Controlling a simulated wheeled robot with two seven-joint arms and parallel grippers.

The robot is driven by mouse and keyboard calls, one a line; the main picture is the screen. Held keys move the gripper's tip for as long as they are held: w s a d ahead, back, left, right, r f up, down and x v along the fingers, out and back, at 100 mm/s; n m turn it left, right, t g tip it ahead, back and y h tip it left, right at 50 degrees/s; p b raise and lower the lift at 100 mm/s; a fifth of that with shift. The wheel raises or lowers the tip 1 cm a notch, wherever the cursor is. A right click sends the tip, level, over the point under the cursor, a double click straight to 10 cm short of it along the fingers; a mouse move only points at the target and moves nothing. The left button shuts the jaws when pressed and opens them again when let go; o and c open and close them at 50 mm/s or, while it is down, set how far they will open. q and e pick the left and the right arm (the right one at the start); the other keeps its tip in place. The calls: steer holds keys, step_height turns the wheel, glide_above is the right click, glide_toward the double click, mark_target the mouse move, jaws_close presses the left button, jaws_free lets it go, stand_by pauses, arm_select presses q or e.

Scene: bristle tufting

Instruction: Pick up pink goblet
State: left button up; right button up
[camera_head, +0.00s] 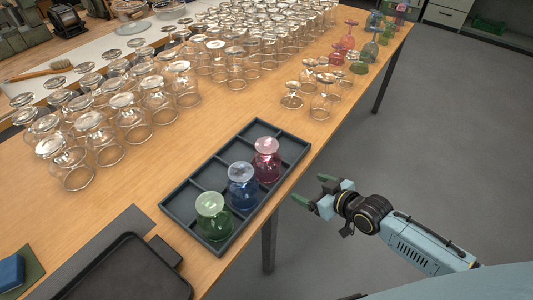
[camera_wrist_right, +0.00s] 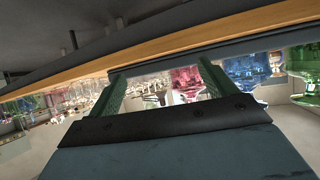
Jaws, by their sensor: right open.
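The pink goblet (camera_head: 267,163) stands upside down in the far right part of a dark divided tray (camera_head: 178,206), foot upward. A blue goblet (camera_head: 242,188) and a green goblet (camera_head: 212,217) stand inverted in the same tray, nearer. My right gripper (camera_head: 314,190) is open and empty beyond the table's right edge, to the right of the pink goblet and apart from it. In the right wrist view, pink-red glass (camera_wrist_right: 186,82) shows between the open green fingers (camera_wrist_right: 162,84), farther off. My left gripper is not in view.
Many clear inverted glasses (camera_head: 128,115) fill the table's left and back. A few clear goblets (camera_head: 322,98) stand behind the tray. Red and green goblets (camera_head: 340,52) stand farther back. A black tray (camera_head: 125,272) lies in front. Open floor lies right of the table.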

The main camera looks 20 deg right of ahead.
steer(key=n+y, duration=0.1)
steer(key=y, duration=0.1)
glide_toward(267, 160)
steer(key=s+d+f, duration=0.1)
steer(key=d+f, duration=0.1)
steer(key=shift+t, duration=0.3)
steer(key=b+x, duration=0.1)
steer(key=x, duration=0.5)
steer(key=shift+w+a, duration=0.1)
steer(key=shift+w, duration=0.3)
steer(key=shift+b+x, duration=0.6)
steer(key=shift+x, duration=2.45)
steer(key=shift+a+r, duration=0.1)
steer(key=shift+a, duration=0.05)
steer(key=shift+r, duration=0.1)
steer(key=c, duration=0.8)
